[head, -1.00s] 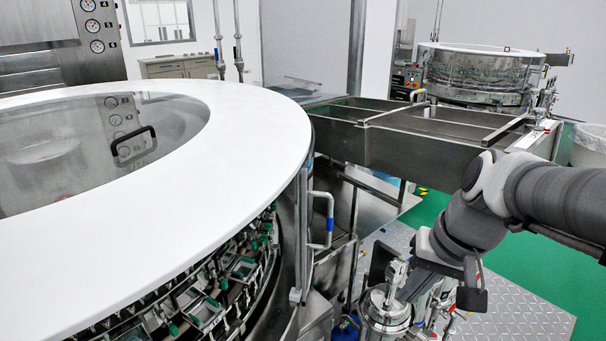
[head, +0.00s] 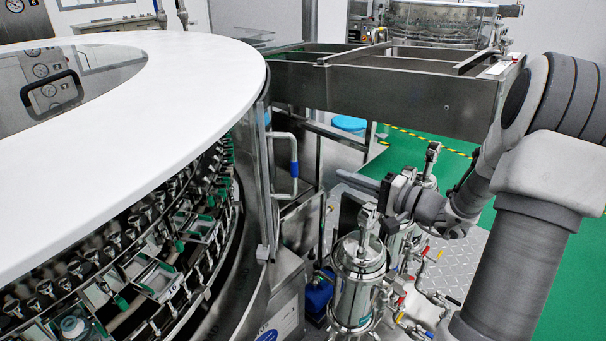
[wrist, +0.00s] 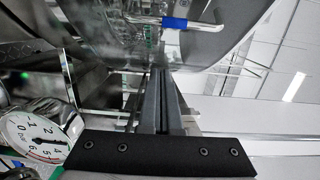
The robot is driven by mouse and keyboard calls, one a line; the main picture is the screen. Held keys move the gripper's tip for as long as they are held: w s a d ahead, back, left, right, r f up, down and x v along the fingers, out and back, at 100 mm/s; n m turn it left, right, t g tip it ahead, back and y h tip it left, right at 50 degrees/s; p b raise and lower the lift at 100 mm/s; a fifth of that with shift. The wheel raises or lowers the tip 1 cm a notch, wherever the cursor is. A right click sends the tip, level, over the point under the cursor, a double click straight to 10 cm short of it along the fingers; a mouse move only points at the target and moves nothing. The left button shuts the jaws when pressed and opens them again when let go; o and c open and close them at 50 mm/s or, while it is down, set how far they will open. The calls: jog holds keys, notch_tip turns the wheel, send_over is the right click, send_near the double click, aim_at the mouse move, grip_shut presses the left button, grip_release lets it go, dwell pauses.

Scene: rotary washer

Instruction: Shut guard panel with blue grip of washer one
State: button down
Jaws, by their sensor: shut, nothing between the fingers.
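The guard panel (head: 263,190) of the washer stands upright at the right end of an uncovered stretch of the washer's side. Its white bar handle with a blue grip (head: 294,170) sticks out to the right. My gripper (head: 341,175) is shut and empty, its fingers pointing left toward the handle with a gap between. In the wrist view, the shut fingers (wrist: 161,82) point at the blue grip (wrist: 174,23), which lies ahead near the top edge; they look apart from it. The panel's latch and hinge details cannot be made out.
The washer's white round top (head: 195,85) overhangs bottle racks (head: 150,235). A steel filter vessel (head: 357,280) with valves stands below my gripper. A steel conveyor frame (head: 400,98) runs behind. A pressure gauge (wrist: 35,137) shows in the wrist view.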

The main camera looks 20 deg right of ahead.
jog(key=w+a+b, duration=0.1)
jog(key=w+a, duration=0.3)
jog(key=a, duration=0.4)
jog(key=shift+w, duration=0.2)
jog(key=shift+s+a, duration=0.1)
jog(key=shift+s, duration=0.1)
dwell(0.5)
